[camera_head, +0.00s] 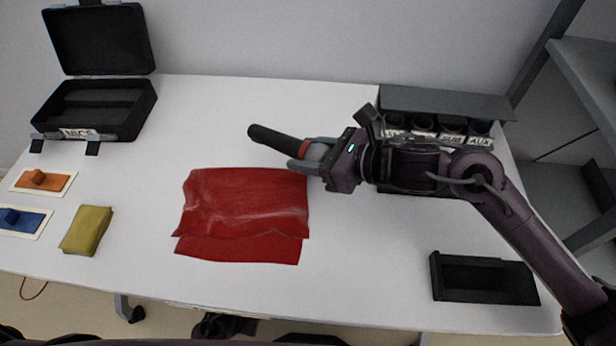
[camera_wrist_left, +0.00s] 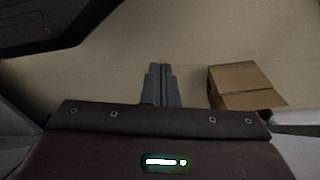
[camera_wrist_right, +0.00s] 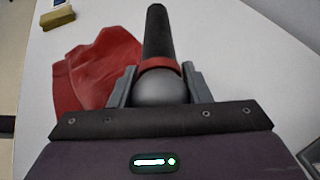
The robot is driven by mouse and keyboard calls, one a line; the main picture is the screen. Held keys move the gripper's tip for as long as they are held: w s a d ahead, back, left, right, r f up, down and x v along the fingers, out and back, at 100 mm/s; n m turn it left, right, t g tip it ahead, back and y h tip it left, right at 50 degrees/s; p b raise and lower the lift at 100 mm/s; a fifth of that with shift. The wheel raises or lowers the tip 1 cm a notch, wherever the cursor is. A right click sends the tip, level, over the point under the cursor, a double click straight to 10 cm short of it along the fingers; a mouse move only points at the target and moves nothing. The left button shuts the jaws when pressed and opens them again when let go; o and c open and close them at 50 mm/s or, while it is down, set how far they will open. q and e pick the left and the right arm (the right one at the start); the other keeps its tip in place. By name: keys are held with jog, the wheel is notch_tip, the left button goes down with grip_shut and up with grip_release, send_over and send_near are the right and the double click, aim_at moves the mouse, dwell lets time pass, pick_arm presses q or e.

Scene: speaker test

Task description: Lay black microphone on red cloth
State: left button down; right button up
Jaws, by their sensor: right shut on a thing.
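The black microphone (camera_head: 272,137) has a black handle, a red ring and a grey head. My right gripper (camera_head: 301,158) is shut on its head end and holds it just beyond the upper right edge of the red cloth (camera_head: 245,200). The handle points to the upper left. In the right wrist view the microphone (camera_wrist_right: 157,35) sits between the fingers (camera_wrist_right: 160,88), with the cloth (camera_wrist_right: 98,72) to its left. The cloth lies folded and wrinkled on the table. My left gripper (camera_wrist_left: 161,85) shows only in the left wrist view, fingers together and empty, above the floor.
An open black case (camera_head: 120,108) stands at the back left. Orange (camera_head: 42,182) and blue (camera_head: 20,221) pieces and a yellow cloth (camera_head: 88,230) lie at left. A black labelled rack (camera_head: 445,103) is at back right, a black tray (camera_head: 484,279) at front right. The table (camera_head: 350,270) is clear between.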

aim_at(309, 186)
notch_tip(309, 186, down, 7)
jog(key=shift+r, duration=0.2)
jog(key=shift+f, duration=0.35)
pick_arm(q)
jog(key=shift+w+d+r, duration=0.25)
jog(key=shift+w+r, duration=0.2)
jog(key=shift+r, duration=0.25)
jog(key=shift+s+f, duration=0.1)
jog(key=shift+b, duration=0.35)
pick_arm(e)
jog(key=shift+f, duration=0.15)
pick_arm(q)
jog(key=shift+w+d+r, duration=0.25)
jog(key=shift+r, duration=0.4)
jog(key=shift+s+r, duration=0.1)
jog(key=shift+r, duration=0.1)
pick_arm(e)
jog(key=shift+f, duration=0.15)
pick_arm(q)
jog(key=shift+d+r+b, duration=0.1)
jog(key=shift+b, duration=0.2)
